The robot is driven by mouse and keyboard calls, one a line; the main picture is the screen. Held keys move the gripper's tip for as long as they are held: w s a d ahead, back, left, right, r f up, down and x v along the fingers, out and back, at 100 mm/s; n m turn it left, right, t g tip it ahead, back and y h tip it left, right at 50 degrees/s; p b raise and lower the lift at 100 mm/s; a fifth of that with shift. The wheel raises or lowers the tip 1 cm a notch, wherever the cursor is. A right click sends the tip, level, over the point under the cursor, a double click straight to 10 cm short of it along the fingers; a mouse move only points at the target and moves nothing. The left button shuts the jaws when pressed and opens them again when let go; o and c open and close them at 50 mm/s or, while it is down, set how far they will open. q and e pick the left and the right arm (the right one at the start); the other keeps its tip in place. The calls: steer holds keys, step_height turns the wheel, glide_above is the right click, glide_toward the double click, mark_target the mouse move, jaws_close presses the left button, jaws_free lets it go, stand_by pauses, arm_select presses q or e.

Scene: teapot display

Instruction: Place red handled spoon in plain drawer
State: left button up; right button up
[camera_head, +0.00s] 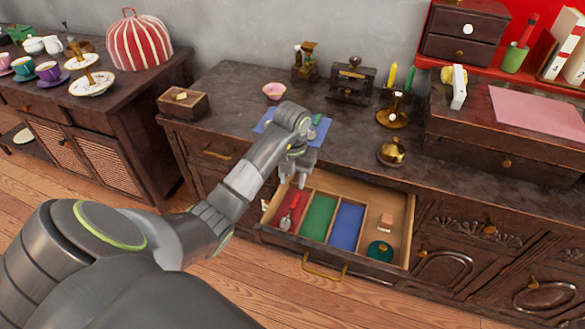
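The open drawer (337,268) extends from the dark cabinet. It has narrow compartments with a green floor (318,217) and a blue floor (346,227), and a wider bare-wood section at right. A red-handled utensil (291,211), apparently the spoon, lies in the leftmost compartment, with a silvery part toward the front. My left gripper (293,180) points down above the back of that compartment, its fingers apart, with nothing seen between them. It appears clear of the utensil. My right gripper is not in view.
The wider drawer section holds a small pinkish block (386,221) and a dark green round item (380,250). On the cabinet top are a pink bowl (274,91), a blue cloth (262,127) partly behind my arm, a candle holder (393,115) and a brass bell-like object (392,153).

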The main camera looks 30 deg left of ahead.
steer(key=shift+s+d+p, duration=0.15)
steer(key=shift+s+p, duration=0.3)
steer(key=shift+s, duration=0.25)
